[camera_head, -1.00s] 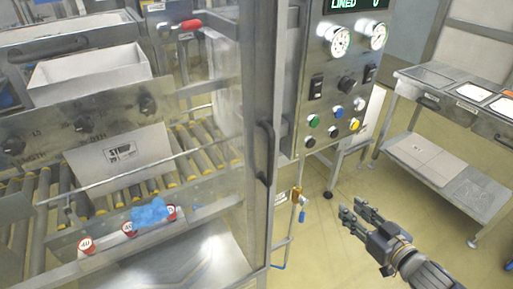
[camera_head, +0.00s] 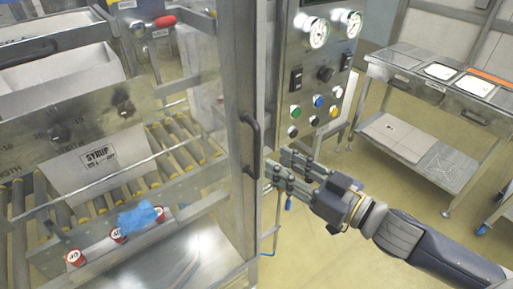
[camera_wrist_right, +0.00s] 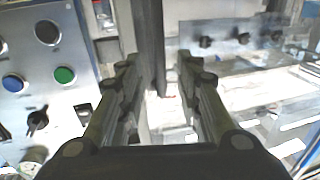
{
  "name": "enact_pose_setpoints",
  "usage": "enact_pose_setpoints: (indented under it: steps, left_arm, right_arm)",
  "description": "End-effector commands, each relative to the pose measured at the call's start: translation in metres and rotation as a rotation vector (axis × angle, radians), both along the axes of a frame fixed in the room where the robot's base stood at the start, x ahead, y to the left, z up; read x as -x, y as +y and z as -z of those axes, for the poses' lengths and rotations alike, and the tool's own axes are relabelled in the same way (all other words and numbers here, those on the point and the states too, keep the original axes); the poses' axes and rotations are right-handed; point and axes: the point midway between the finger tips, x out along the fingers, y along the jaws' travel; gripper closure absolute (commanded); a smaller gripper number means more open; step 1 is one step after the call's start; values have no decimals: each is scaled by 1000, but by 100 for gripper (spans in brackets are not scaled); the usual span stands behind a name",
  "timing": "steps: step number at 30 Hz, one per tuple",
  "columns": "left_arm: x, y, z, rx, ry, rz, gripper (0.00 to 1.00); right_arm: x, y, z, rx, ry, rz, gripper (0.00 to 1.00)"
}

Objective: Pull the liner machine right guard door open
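The right guard door is a clear panel (camera_head: 190,110) in a grey metal frame, and it stands shut or nearly so; I cannot tell which. Its dark vertical bar handle (camera_head: 251,143) is on the door's right edge in the head view. My right gripper (camera_head: 276,168) is just right of the handle's lower part, fingers pointing left at it. In the right wrist view the gripper (camera_wrist_right: 160,75) is open, with its two fingers apart. A dark vertical bar (camera_wrist_right: 155,45) shows between and beyond the fingertips; I cannot tell if it is the handle. My left gripper is not in view.
The control panel (camera_head: 318,75) with gauges and coloured buttons stands right of the door, above my gripper. Behind the clear panel are a roller conveyor (camera_head: 180,150) and a white carton (camera_head: 92,165). A steel table (camera_head: 440,85) stands at the right. Floor is clear below my arm.

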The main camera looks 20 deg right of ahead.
Motion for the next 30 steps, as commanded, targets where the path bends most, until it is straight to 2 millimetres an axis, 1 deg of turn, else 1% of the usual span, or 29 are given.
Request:
enact_pose_setpoints:
  steps: [2, 21, 26, 30]
  left_arm:
    - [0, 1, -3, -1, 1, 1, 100]
    - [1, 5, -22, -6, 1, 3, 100]
    - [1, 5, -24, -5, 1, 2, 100]
    - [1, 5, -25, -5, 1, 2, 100]
  right_arm:
    - [-7, 3, -2, -2, -3, 1, 68]
    - [-56, 33, -2, -2, -1, 2, 68]
    - [-64, 38, -1, -1, -1, 1, 68]
    - [-66, 40, 0, 1, -1, 0, 68]
